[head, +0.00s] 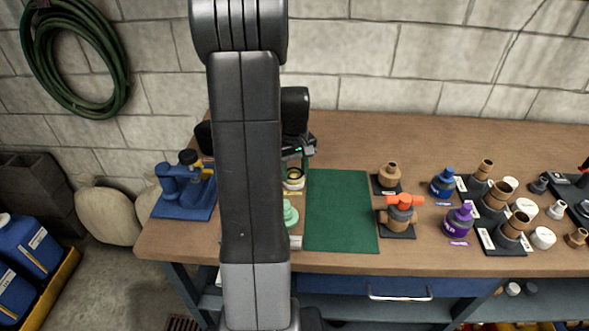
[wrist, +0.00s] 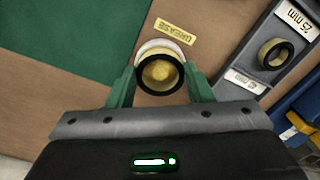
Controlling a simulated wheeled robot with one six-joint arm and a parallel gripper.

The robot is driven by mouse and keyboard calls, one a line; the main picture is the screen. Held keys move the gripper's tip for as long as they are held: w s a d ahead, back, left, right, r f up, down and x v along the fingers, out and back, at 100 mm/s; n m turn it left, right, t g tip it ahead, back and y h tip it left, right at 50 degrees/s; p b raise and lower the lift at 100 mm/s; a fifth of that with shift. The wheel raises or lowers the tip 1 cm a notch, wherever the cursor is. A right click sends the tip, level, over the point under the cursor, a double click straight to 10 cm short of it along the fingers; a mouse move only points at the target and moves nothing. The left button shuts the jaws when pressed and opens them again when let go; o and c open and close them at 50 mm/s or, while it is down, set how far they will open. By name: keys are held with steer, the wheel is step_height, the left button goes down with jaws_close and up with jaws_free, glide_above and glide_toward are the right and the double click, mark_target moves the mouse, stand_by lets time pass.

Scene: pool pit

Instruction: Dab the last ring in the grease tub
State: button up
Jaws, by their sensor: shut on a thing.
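My gripper (wrist: 159,88) points down at the grease tub, its two green fingers shut on a black ring (wrist: 142,86) at opposite sides. The grease tub (wrist: 172,45) is a small white pot with yellow grease, which shows through the ring's opening. A yellow GREASE label lies beside it. The ring lies over the tub in the wrist view; I cannot tell whether it touches the grease. In the head view the tub (head: 294,184) stands left of the green mat, just below my gripper (head: 296,168), partly hidden by my arm.
The green mat (head: 340,210) is bare. Fittings and purple and blue bottles (head: 459,219) crowd the bench's right. A blue vise-like tool (head: 185,187) stands left.

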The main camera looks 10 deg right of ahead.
steer(key=shift+r+p, duration=2.25)
steer(key=shift+r, duration=1.15)
steer(key=shift+f, duration=0.1)
